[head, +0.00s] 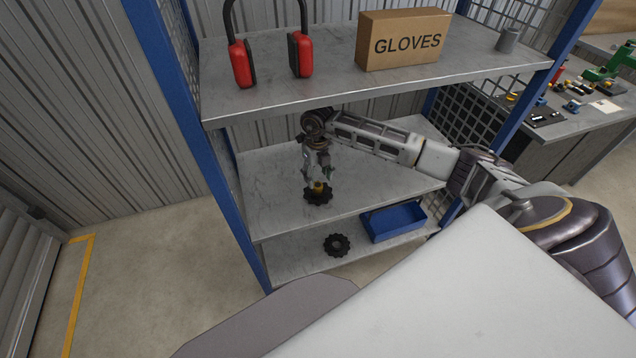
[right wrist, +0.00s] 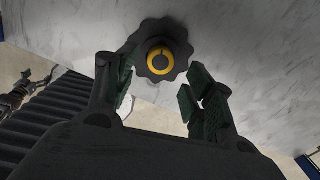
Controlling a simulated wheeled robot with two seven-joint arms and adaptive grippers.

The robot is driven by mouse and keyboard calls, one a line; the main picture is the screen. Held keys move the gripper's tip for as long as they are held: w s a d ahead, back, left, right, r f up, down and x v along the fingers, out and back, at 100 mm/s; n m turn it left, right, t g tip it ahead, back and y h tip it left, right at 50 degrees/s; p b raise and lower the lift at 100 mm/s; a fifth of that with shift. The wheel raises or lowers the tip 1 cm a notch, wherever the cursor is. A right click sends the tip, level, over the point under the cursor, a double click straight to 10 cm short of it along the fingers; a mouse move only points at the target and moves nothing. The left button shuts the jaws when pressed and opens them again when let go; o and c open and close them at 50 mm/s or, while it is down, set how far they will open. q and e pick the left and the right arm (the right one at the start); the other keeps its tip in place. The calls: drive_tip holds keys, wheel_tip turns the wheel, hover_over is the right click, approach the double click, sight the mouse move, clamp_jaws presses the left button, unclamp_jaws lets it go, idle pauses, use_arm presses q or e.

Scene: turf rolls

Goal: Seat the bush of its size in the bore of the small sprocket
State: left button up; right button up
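A black toothed sprocket (head: 318,197) lies on the middle shelf; it also shows in the right wrist view (right wrist: 183,66). A yellow bush (head: 319,186) with a slot in its ring is at the sprocket's centre, also seen in the right wrist view (right wrist: 159,71). In the head view it stands up above the sprocket's face; I cannot tell how deep it sits. My right gripper (head: 318,171) is just above it, fingers apart and empty in the right wrist view (right wrist: 158,85). What looks like my left gripper (right wrist: 28,88) is small at that view's left edge, its fingers unclear.
A second black sprocket (head: 336,244) and a blue tray (head: 394,222) are on the lower shelf. The upper shelf (head: 290,92), with red ear defenders (head: 300,54) and a gloves box (head: 403,40), overhangs my right gripper. A blue post (head: 220,190) stands at left.

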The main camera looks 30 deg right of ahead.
sight(318, 185)
use_arm(q)
drive_tip(key=shift+s+f, duration=0.15)
drive_tip(key=shift+s, duration=0.55)
use_arm(e)
drive_tip(key=shift+r, duration=1.5)
use_arm(q)
drive_tip(key=shift+w, duration=0.3)
drive_tip(key=shift+w+d, duration=0.1)
drive_tip(key=shift+w, duration=0.25)
